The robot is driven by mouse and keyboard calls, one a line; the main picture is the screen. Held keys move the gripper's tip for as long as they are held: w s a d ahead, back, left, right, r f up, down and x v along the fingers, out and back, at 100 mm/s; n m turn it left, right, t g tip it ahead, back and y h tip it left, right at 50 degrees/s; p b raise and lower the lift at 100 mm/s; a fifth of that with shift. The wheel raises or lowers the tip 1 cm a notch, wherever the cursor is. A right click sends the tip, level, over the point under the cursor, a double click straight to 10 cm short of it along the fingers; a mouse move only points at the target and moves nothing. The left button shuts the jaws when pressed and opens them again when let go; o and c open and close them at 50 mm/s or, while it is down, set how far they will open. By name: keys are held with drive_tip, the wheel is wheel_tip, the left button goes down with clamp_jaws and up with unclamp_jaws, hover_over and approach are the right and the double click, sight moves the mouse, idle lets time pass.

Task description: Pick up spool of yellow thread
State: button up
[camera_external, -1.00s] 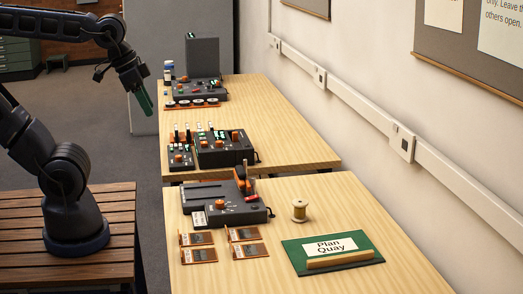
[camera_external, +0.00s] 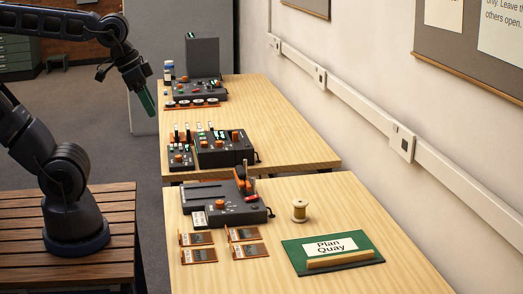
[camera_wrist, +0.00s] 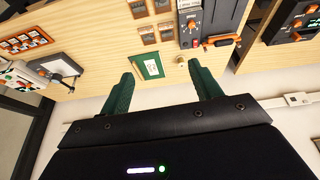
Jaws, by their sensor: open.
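The spool of yellow thread (camera_external: 299,210) stands upright on the near table, right of a dark device and behind the green sign board. It also shows small in the wrist view (camera_wrist: 180,60), above and between my fingers. My gripper (camera_external: 148,103) has green fingers and hangs in the air left of the tables, far from the spool. In the wrist view my gripper (camera_wrist: 164,86) is open, its two green fingers wide apart with nothing between them.
More devices (camera_external: 225,148) stand on the tables behind. A wall (camera_external: 400,180) runs along the right.

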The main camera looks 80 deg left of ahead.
drive_tip(key=w+f+n+g+h, duration=0.1)
drive_tip(key=w+f+n+h, duration=0.1)
drive_tip(key=w+n, duration=0.65)
drive_tip(key=n+g+h, duration=0.1)
drive_tip(key=n, duration=1.5)
hover_over(298, 201)
drive_tip(key=s+a, duration=0.2)
drive_tip(key=a, duration=0.1)
wheel_tip(298, 201, down, 26)
drive_tip(key=shift+h, duration=0.3)
drive_tip(key=shift+x, duration=5.4)
drive_tip(key=c, duration=0.9)
